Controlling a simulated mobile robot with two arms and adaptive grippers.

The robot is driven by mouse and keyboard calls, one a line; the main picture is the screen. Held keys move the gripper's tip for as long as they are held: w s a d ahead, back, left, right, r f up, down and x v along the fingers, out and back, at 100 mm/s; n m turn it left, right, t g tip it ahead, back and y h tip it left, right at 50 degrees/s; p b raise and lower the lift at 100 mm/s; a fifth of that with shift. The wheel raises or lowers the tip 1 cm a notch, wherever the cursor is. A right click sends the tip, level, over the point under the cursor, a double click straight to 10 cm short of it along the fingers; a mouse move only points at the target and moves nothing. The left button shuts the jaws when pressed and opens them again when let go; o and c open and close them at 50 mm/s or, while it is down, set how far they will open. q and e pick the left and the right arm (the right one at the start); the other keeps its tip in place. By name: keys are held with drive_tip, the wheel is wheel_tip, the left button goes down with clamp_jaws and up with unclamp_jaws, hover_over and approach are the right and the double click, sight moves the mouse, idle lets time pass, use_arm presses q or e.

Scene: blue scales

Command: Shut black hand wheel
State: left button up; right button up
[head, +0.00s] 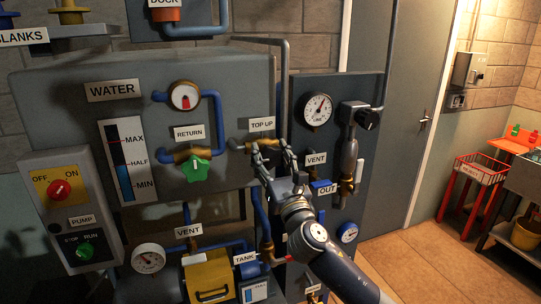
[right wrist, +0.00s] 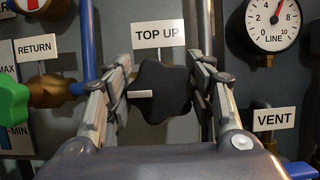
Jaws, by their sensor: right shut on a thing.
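The black hand wheel (right wrist: 165,88) sits under the TOP UP label (right wrist: 158,34) in the right wrist view, with a pale bar sticking out at its left side. My right gripper (head: 269,152) reaches up to it from below right in the head view. Its two fingers stand on the left and right of the wheel, shut on it. In the head view the fingers hide much of the wheel. My left gripper is not in view.
A green hand wheel (head: 196,170) under the RETURN label is left of my right gripper. The VENT label (head: 316,159) and a blue OUT handle (head: 324,187) are close on the right. The LINE gauge (head: 318,109) is above right. Blue pipes run around the panel.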

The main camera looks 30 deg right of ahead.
drive_tip(key=shift+m, duration=0.6)
drive_tip(key=m+g+h, duration=0.1)
drive_tip(key=m+h, duration=0.2)
drive_tip(key=m, duration=0.2)
drive_tip(key=shift+p, duration=0.4)
drive_tip(key=m+g+h, duration=0.1)
drive_tip(key=m, duration=0.2)
drive_tip(key=m+g+h+p, duration=0.1)
drive_tip(key=m, duration=0.2)
drive_tip(key=shift+d+p, duration=0.15)
drive_tip(key=shift+p, duration=0.15)
drive_tip(key=m+g+p, duration=0.1)
drive_tip(key=m, duration=0.2)
drive_tip(key=m+g+p, duration=0.1)
drive_tip(key=m, duration=0.1)
drive_tip(key=shift+d+m+g+h+p, duration=0.1)
drive_tip(key=shift+m+g+h+p, duration=0.3)
drive_tip(key=shift+s+f+m+g+y+p, duration=0.1)
drive_tip(key=shift+m+g+p, duration=0.15)
drive_tip(key=shift+m+p, duration=0.4)
drive_tip(key=shift+w+f+m+g+y+p, duration=0.15)
drive_tip(key=shift+m+p, duration=0.25)
drive_tip(key=shift+m, duration=0.4)
drive_tip(key=shift+s+m+g+y+p, duration=0.15)
drive_tip(key=shift+m+g+p, duration=0.15)
drive_tip(key=shift+m+p, duration=0.35)
drive_tip(key=o, duration=1.1)
